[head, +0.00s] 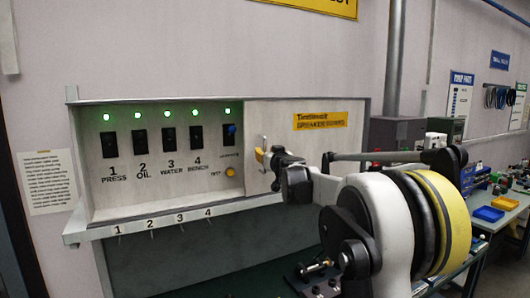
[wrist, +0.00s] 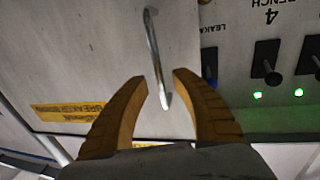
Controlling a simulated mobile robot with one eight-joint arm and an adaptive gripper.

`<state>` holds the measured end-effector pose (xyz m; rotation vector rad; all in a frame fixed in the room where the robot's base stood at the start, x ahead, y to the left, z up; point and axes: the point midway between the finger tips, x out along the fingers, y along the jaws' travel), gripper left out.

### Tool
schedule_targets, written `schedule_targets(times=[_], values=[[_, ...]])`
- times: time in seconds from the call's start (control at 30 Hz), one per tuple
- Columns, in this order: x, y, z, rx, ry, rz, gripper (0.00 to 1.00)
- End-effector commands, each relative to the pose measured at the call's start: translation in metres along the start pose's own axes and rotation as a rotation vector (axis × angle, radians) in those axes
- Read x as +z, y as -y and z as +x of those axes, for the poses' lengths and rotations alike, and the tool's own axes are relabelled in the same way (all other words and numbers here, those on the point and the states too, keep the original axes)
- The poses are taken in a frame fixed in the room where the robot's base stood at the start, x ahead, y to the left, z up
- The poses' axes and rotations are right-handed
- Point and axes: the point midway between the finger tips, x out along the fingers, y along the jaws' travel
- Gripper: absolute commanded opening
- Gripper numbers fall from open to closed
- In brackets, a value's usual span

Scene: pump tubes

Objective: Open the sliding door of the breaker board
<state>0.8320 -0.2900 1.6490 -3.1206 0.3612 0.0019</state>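The breaker board (head: 150,205) is on the wall, with its sliding door (head: 275,118) covering the right part. The left part is uncovered and shows several black switches with green lights. The door is a pale panel with a yellow label; it also shows in the wrist view (wrist: 70,60). A thin metal bar handle (wrist: 153,50) stands near the door's left edge in the head view. My gripper (head: 262,154) is at this handle. In the wrist view, its orange-brown fingers (wrist: 161,82) are apart, with the handle's end between them and gaps visible beside it.
A blue-tipped switch (head: 231,129) and a yellow button (head: 230,172) sit just left of the door edge. A numbered ledge (head: 130,228) runs below the board. A workbench with yellow (head: 505,203) and blue (head: 489,214) bins stands to the right.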

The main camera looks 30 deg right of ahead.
Motion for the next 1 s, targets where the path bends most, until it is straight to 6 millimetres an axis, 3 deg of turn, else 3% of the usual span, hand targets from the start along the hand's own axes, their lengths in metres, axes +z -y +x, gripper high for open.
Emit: schedule_targets(times=[0.2,0.43,0.6,1.0], values=[[0.0,-0.001,-0.051,0.002,0.0,0.0,0.32],[0.0,-0.001,-0.091,0.0,0.0,0.0,0.32],[0.0,-0.001,-0.101,0.001,0.0,0.0,0.32],[0.0,-0.001,-0.102,0.001,0.0,0.0,0.32]])
